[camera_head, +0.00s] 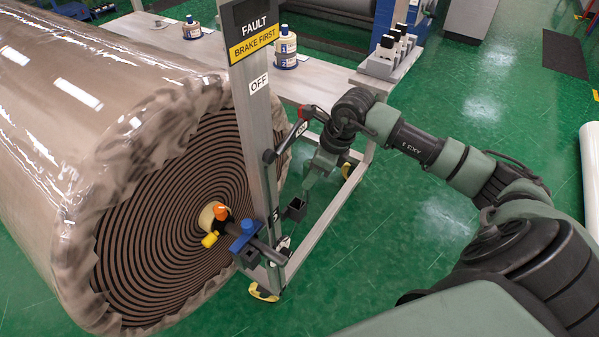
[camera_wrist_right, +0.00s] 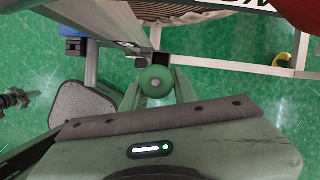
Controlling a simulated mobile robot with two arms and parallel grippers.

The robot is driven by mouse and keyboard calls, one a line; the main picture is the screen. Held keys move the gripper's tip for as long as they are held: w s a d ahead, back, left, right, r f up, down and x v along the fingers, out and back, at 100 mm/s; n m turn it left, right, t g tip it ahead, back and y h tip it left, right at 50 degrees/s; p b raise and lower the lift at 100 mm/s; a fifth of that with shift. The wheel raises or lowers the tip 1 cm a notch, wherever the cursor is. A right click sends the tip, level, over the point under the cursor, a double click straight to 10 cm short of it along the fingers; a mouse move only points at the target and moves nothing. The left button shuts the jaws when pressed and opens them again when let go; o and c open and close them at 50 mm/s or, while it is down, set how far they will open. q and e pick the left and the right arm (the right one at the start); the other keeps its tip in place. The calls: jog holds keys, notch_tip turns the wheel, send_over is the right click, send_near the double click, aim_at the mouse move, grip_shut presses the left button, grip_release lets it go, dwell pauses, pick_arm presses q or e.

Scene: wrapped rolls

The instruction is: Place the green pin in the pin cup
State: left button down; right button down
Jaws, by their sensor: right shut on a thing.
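The green pin shows in the wrist view as a round green head (camera_wrist_right: 155,81) between the fingers of my right gripper (camera_wrist_right: 157,92). My right gripper is shut on it. In the head view my right gripper (camera_head: 308,186) points down beside the grey upright post, just above a small dark square cup (camera_head: 295,209) on the stand, which looks like the pin cup. The pin cannot be made out in the head view. Whether the pin touches the cup cannot be told. My left gripper is not in view.
A large wrapped roll (camera_head: 95,110) fills the left, its core on a shaft with a blue clamp (camera_head: 244,236). A grey bench (camera_head: 320,84) stands behind.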

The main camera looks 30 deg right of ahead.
jog(key=shift+w+a+f+p, duration=0.4)
jog(key=shift+w+a+p, duration=0.1)
jog(key=shift+w, duration=0.15)
jog(key=shift+w+a+f+p, duration=0.35)
jog(key=shift+w+a, duration=0.1)
jog(key=shift+w, duration=0.15)
jog(key=shift+f, duration=0.1)
